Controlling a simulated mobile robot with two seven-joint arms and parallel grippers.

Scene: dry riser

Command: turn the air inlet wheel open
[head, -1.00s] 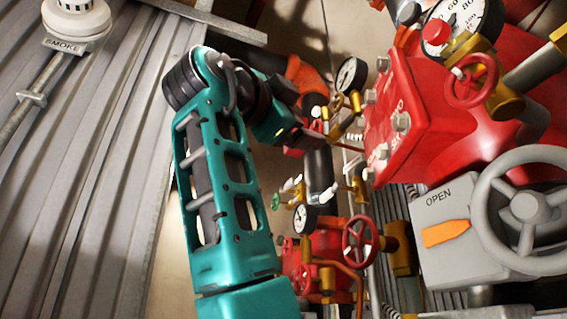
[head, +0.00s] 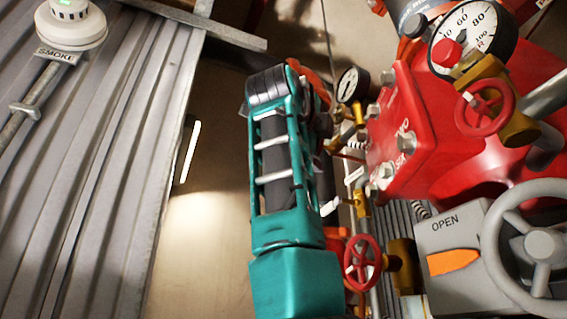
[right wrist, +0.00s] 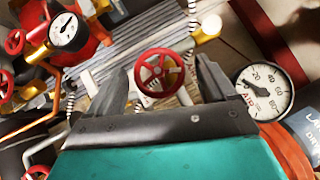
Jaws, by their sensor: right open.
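In the right wrist view a small red handwheel (right wrist: 157,73) shows between the fingers of my right gripper (right wrist: 163,67). The jaws are open, one finger on each side of the wheel; I see no clear contact and cannot judge the depth gap. A white dial gauge marked AIR (right wrist: 265,92) is just right of the wheel, suggesting this is the air inlet wheel. In the head view my teal right arm hides most of the gripper and this wheel. My left gripper is not in view.
In the head view a red valve body (head: 400,130) with bolts, a red wheel (head: 485,108) and a grey wheel (head: 542,246) on an OPEN-marked box (head: 445,245) crowd the right. Another red wheel (head: 362,263) is beside my arm. A smoke detector (head: 70,25) sits on corrugated panelling (head: 95,150) at left.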

